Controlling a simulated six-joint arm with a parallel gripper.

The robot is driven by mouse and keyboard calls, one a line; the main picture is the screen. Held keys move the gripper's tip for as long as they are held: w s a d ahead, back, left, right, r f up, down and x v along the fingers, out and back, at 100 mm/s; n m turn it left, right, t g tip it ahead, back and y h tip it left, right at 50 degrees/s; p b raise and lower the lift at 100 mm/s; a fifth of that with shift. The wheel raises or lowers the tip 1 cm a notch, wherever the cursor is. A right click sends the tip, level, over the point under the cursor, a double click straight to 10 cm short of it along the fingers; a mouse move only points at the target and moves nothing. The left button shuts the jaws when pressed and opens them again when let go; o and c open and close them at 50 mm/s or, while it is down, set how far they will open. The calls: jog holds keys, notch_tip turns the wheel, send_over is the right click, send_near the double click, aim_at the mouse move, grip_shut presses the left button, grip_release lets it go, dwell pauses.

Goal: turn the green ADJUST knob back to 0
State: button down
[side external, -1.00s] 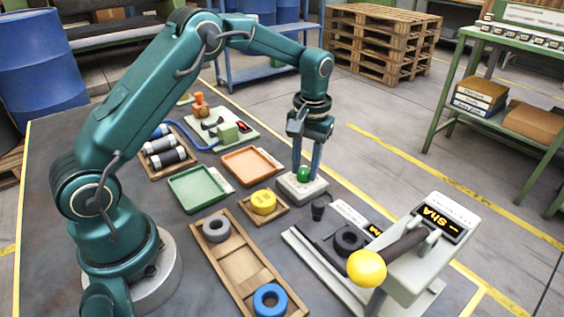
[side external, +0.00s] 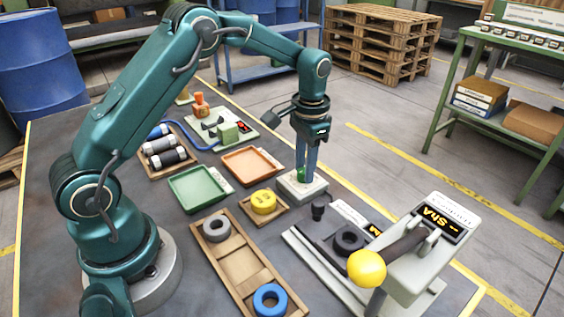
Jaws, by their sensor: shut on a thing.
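The green ADJUST knob (side external: 301,175) sits on a pale square block (side external: 301,192) near the middle of the table. My gripper (side external: 306,178) points straight down over the block, and its fingers are shut on the knob. The fingers hide most of the knob, so only a sliver of green shows at their left. The knob's pointer and any scale marks are too small or hidden to read.
A press with a yellow ball handle (side external: 366,269) stands at the front right. A small black knob (side external: 318,207) is close in front.

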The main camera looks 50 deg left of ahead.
jog(key=shift+r, duration=0.1)
dwell(0.3)
jog(key=c, duration=0.5)
grip_release()
jog(key=shift+c, duration=0.2)
jog(key=shift+d+r, duration=0.15)
jog(key=shift+r, duration=2.4)
